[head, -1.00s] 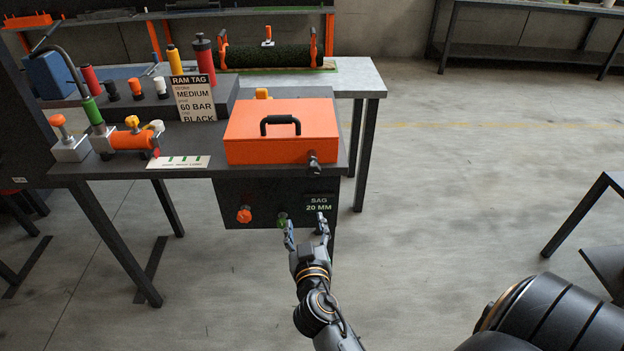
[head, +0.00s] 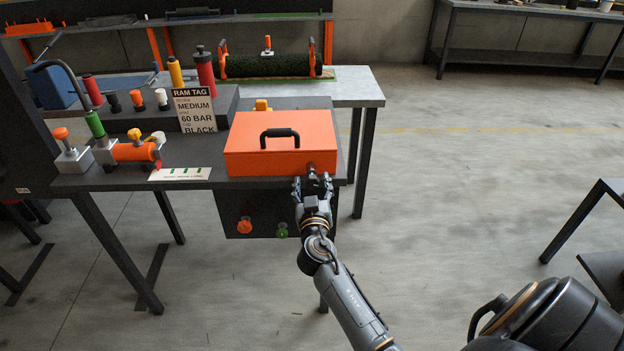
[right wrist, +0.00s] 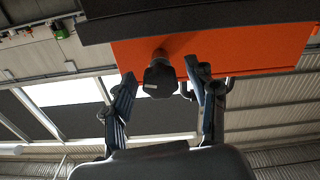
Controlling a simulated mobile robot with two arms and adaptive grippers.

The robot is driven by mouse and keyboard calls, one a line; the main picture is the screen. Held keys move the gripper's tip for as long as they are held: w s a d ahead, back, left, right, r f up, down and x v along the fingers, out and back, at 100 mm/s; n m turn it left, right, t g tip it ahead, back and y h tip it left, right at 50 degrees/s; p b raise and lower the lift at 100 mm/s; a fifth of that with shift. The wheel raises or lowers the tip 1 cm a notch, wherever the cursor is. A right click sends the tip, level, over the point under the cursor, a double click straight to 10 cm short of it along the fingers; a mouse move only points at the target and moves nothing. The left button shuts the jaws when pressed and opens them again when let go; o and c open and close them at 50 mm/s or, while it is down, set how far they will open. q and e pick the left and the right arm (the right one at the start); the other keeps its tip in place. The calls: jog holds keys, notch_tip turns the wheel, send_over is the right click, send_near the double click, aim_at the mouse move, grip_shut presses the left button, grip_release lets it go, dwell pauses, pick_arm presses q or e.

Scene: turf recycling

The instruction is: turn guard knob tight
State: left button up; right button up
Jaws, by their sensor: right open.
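The orange guard (head: 281,140) with a black handle sits on the dark bench top. Its dark knob (head: 310,169) is at the guard's front right corner. In the right wrist view the black knob (right wrist: 160,77) sticks out from the orange guard (right wrist: 215,55). My right gripper (head: 313,184) is open and just in front of the knob. In the right wrist view its fingers (right wrist: 167,95) stand apart with the knob between them near the tips; I cannot tell whether they touch it. My left gripper is not in view.
The bench front panel (head: 257,211) below carries an orange knob (head: 244,225) and a green knob (head: 282,230). A RAM TAG card (head: 194,109), a valve with a lever (head: 132,151) and several cylinders stand to the left.

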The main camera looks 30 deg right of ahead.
jog(key=shift+w+d, duration=0.25)
jog(key=shift+w, duration=0.05)
jog(key=shift+c, duration=0.4)
jog(key=c, duration=1.1)
